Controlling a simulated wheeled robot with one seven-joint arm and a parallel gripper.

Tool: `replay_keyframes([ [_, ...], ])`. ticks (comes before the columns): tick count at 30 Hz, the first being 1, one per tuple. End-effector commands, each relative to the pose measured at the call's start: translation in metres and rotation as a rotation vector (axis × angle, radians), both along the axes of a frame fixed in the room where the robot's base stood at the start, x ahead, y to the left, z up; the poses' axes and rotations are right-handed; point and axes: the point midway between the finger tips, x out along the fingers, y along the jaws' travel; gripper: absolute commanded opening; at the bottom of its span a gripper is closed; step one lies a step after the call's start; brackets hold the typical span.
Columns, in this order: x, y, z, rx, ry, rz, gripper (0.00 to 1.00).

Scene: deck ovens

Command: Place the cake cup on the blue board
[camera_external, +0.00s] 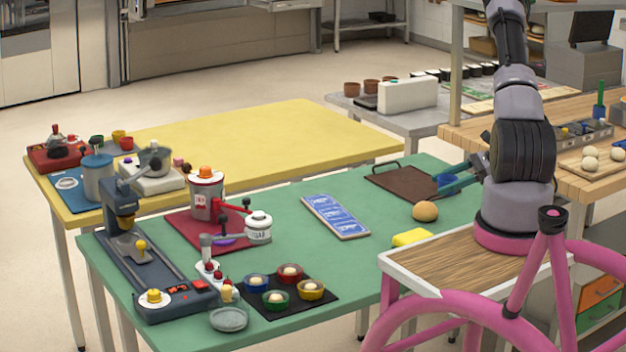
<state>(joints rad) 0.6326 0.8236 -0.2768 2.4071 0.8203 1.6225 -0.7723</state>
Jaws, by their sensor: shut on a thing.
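The blue board (335,217) lies flat on the green table, with white markings and a pale rim. My gripper (450,186) shows as teal fingers coming out from behind my arm, at the right end of the green table. It is shut on a small blue cup, which I take for the cake cup (445,179), beside the brown tray's right end. The cup is right of the blue board and apart from it. The cup's contents and whether it touches the table cannot be told. My arm hides part of the gripper.
The brown tray (396,184) lies behind and right of the board. A round bun (425,211) and yellow block (412,237) are to its right. A red mat (185,230) with a grinder and jar is left. Several filled cups stand on a black mat (268,307) in front.

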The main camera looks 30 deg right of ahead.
Motion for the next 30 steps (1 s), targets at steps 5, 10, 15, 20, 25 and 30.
replay_keyframes([
  [5,0.083,0.038,0.000,0.000,-0.005,-0.043,0.10],
  [10,0.146,0.082,0.007,0.000,-0.003,-0.098,0.10],
  [15,0.180,0.113,0.014,0.001,-0.001,-0.136,0.10],
  [20,0.200,0.135,0.020,0.001,-0.001,-0.158,0.10],
  [25,0.200,0.134,-0.003,0.002,0.005,-0.165,0.10],
  [30,0.200,0.134,-0.024,0.001,0.004,-0.164,0.10],
])
